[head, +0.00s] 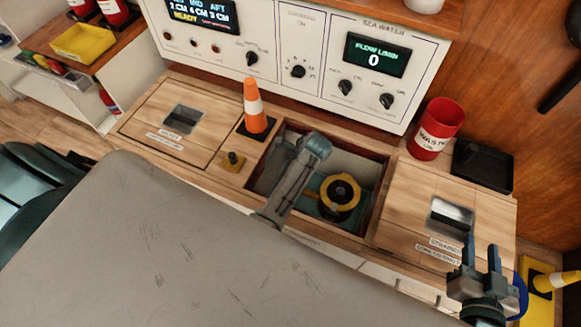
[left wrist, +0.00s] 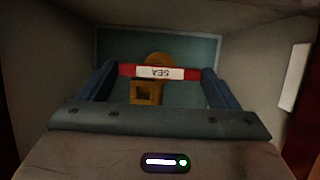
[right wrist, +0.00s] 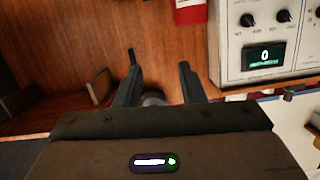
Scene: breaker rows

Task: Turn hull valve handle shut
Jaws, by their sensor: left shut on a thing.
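The hull valve handle (left wrist: 130,70) is a red bar with a white SEA label, seen upside down in the left wrist view. My left gripper (left wrist: 158,76) has one finger at each end of the bar and is shut on it. A yellow-orange fitting (left wrist: 146,92) shows behind the bar. In the head view my left arm reaches into the open floor hatch (head: 374,213); its fingers and the handle are hidden there. A yellow ring with a dark centre (head: 340,193) sits in the hatch. My right gripper (head: 482,258) is open and empty at the right.
An orange cone (head: 255,108) stands left of the hatch. A red bin (head: 436,128) and a black tray (head: 483,165) are to its right. The panel behind has a flow display (head: 375,55) reading 0. Closed wooden lids (head: 158,112) flank the hatch.

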